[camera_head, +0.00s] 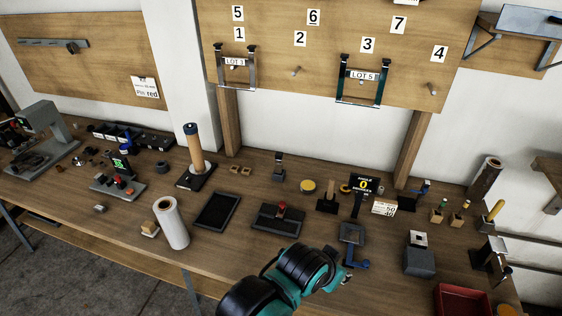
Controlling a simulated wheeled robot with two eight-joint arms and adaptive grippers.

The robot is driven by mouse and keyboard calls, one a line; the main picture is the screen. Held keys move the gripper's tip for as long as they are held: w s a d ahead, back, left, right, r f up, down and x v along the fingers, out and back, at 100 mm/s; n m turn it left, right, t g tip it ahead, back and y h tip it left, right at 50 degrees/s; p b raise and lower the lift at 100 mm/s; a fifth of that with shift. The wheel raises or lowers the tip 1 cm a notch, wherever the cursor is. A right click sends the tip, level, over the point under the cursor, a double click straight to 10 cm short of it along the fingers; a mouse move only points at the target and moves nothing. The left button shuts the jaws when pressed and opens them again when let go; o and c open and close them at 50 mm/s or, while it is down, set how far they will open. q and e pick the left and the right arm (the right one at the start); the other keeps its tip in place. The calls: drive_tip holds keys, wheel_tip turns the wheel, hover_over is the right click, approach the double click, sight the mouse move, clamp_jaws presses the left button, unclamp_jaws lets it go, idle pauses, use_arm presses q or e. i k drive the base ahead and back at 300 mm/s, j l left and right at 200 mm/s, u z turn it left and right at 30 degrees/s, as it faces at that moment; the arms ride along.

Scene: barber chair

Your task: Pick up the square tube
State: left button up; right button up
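I cannot single out the square tube with certainty. A small pale square piece with a dark spot on its face (418,239) sits on a dark grey block (419,262) at the right of the bench. One teal and black arm of mine comes in from the bottom, left of the middle, and I take it for the left. Its end, the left gripper (345,279), is near the bench's front edge, left of the grey block and apart from it. Its fingers are too small and hidden to read. My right gripper is out of view.
A blue-handled device (352,240) stands just behind the arm's end. A red tray (462,299) is at the lower right, with a metal fixture (490,256) behind it. A white roll (171,223) and a dark tray (217,210) stand left. Frames hang on the board (300,85).

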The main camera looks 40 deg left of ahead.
sight(279, 164)
drive_tip(key=u, duration=1.5)
drive_tip(key=i+j+z, duration=0.15)
drive_tip(key=z, duration=0.2)
drive_tip(key=i+j+z, duration=0.2)
drive_tip(key=z, duration=0.2)
drive_tip(key=i+j+z, duration=0.15)
drive_tip(key=j+z, duration=0.2)
